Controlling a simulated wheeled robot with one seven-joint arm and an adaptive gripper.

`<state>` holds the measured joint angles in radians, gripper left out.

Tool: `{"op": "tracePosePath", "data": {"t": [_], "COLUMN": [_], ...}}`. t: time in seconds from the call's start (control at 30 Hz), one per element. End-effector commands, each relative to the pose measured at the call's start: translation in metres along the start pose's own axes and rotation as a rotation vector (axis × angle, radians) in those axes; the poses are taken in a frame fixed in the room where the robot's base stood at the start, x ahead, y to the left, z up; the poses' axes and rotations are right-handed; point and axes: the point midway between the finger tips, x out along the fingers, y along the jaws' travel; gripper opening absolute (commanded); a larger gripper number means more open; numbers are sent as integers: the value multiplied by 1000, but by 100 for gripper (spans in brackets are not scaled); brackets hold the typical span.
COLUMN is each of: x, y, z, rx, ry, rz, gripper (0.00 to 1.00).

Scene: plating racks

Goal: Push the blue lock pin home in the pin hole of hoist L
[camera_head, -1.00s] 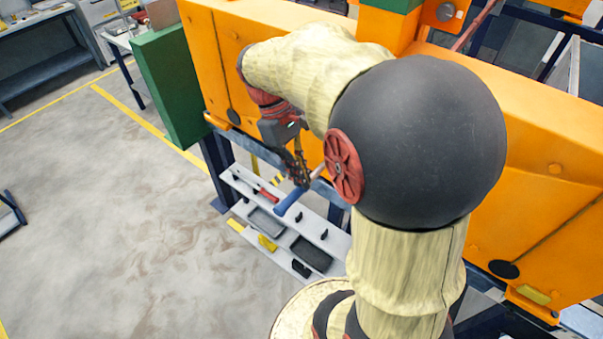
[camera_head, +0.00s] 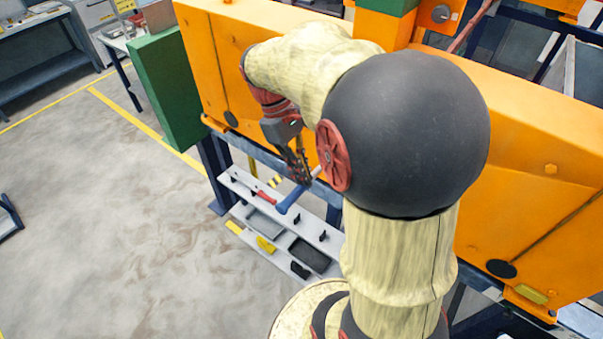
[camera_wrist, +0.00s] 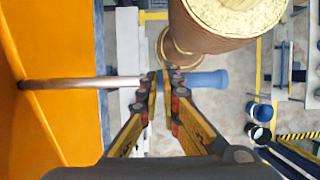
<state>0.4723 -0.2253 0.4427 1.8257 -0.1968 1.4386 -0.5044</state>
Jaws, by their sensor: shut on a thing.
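The blue lock pin shows in the wrist view with its blue grip (camera_wrist: 207,80) at the right and its bare metal shank (camera_wrist: 80,83) pointing left. My gripper (camera_wrist: 165,76) is shut on the pin near where shank and grip meet. The shank's end lies at a dark spot, the pin hole (camera_wrist: 21,85), in the orange panel (camera_wrist: 25,140). I cannot tell how deep the end is in; much of the shank is outside. In the head view the blue grip (camera_head: 290,199) hangs below my gripper (camera_head: 300,172), and my arm hides the hole.
The orange hoist body (camera_head: 215,60) stands close along the arm, with a green block (camera_head: 168,90) at its left end. A pale shelf rack (camera_head: 262,196) with tools and trays is below the gripper.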

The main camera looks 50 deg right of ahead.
Motion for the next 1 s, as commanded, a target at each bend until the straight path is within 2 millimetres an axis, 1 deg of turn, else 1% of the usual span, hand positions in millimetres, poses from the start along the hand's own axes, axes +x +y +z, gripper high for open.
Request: {"op": "tracePosePath", "data": {"t": [1.0], "x": [-1], "y": [22], "z": [1], "rx": [0], "ry": [0], "rz": [1], "gripper": [0]}}
